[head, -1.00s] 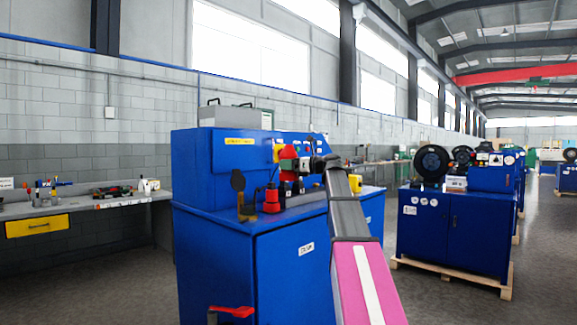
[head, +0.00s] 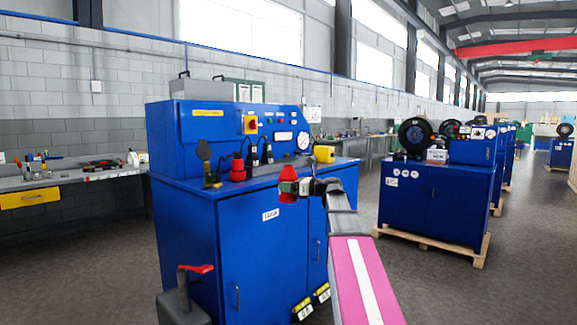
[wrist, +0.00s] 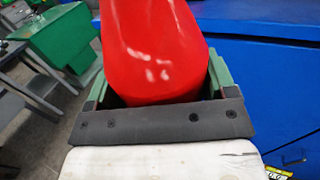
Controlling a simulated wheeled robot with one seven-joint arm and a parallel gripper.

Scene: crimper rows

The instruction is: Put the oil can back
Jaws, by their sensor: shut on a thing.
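The red oil can (head: 289,172) is in my gripper (head: 291,187), in front of the right part of the blue cabinet bench. In the wrist view the red, smooth, rounded oil can (wrist: 155,50) fills the space between the green jaws of my gripper (wrist: 158,88). The jaws are shut on it from both sides. Its far end is cut off by the top of the wrist view. From the head view I cannot tell whether it is above or in front of the bench's edge.
The blue cabinet bench (head: 245,235) carries a red-and-black item (head: 238,168), dark upright items (head: 252,157) and a yellow box (head: 324,153). A grey red-handled device (head: 185,295) stands in front at the left. Another blue machine (head: 432,205) stands on a pallet at right.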

